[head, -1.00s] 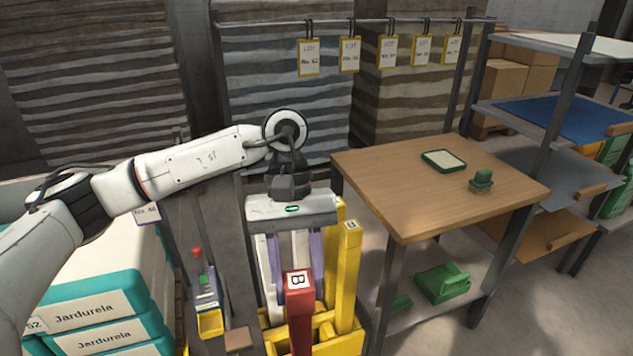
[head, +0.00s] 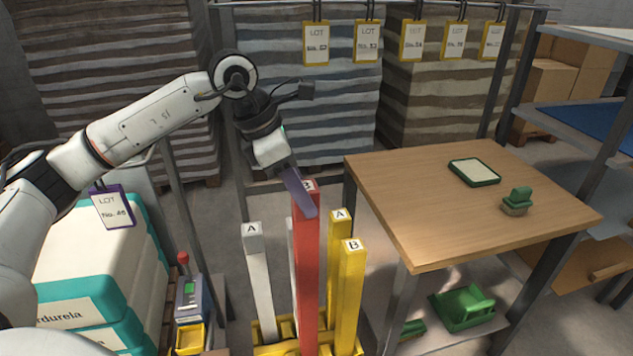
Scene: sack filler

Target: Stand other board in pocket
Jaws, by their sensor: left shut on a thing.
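My left gripper (head: 299,190) reaches in from the left, tilted, and is shut on a tall red board (head: 307,265) near its top. One purple-grey finger crosses the board's front and partly hides its letter. The red board is nearly upright, its top above the neighbouring boards; its lower end runs to the picture's bottom edge. A white board marked A (head: 260,280), a yellow board marked A (head: 338,225) and a yellow board marked B (head: 349,295) stand in a yellow rack (head: 265,347) with pockets. Another narrow strip behind the red board is mostly hidden. My right gripper is not in view.
A wooden table (head: 420,215) stands right, with a green-rimmed pad (head: 474,172) and a green stamp-like block (head: 517,200). Stacked sacks (head: 85,290) are left, near a small device (head: 190,300). Hanging lot tags (head: 316,44) line the back rail.

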